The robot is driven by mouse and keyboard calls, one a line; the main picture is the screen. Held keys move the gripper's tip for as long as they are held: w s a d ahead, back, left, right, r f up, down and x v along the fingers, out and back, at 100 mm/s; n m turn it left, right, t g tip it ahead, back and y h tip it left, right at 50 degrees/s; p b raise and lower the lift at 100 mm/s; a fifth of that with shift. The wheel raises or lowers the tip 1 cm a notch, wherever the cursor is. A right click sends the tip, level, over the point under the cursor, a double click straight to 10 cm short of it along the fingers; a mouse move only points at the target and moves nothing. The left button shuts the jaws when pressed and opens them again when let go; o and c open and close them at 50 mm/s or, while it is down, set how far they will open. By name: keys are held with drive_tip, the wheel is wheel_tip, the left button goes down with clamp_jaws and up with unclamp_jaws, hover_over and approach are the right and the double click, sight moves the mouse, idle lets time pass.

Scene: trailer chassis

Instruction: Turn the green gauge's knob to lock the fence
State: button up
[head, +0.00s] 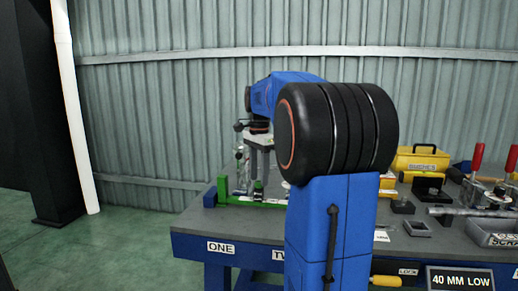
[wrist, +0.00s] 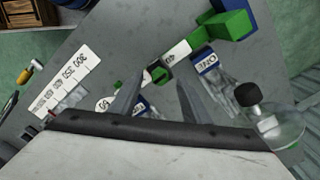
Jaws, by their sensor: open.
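The green gauge (head: 236,198) lies near the left end of the bench, with a green upright block at its left. In the wrist view its green block (wrist: 236,24) is at the top right, and a white scale strip marked 40 runs down-left from it. A small dark knob (wrist: 158,72) with green beside it sits along this strip. My gripper (wrist: 160,88) is open and empty above the gauge, its two fingers on either side of the knob in the picture. In the head view my gripper (head: 262,172) points down over the gauge. I cannot tell whether it touches the knob.
A clear round piece with a black ball (wrist: 247,93) is right of the fingers. Blue-ended blocks and printed white strips (wrist: 68,82) lie near the gauge. A yellow box (head: 420,160), red-handled clamps (head: 477,158) and a grey scrap tray (head: 492,235) are at the right of the bench.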

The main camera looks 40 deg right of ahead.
sight(259, 182)
wheel_tip(259, 182, up, 16)
idle(0.5)
drive_tip(key=shift+f, duration=0.1)
drive_tip(key=s+a+f+n+t, duration=0.1)
drive_tip(key=s+a+f+n, duration=0.4)
drive_tip(key=a, duration=0.4)
drive_tip(key=s+a+f+n+t, duration=0.1)
drive_tip(key=s+a+f+n, duration=0.35)
drive_tip(key=a+f, duration=0.3)
drive_tip(key=s+a+f+n+t, duration=0.1)
drive_tip(key=s+a+f+n, duration=0.4)
drive_tip(key=f, duration=0.5)
drive_tip(key=s+a+f+n+t, duration=0.1)
drive_tip(key=s+a+f+n, duration=0.4)
drive_tip(key=s+f, duration=0.3)
wheel_tip(259, 182, down, 2)
drive_tip(key=shift+s+a+f+t, duration=0.15)
drive_tip(key=shift+a+t, duration=0.25)
drive_tip(key=shift+a, duration=0.25)
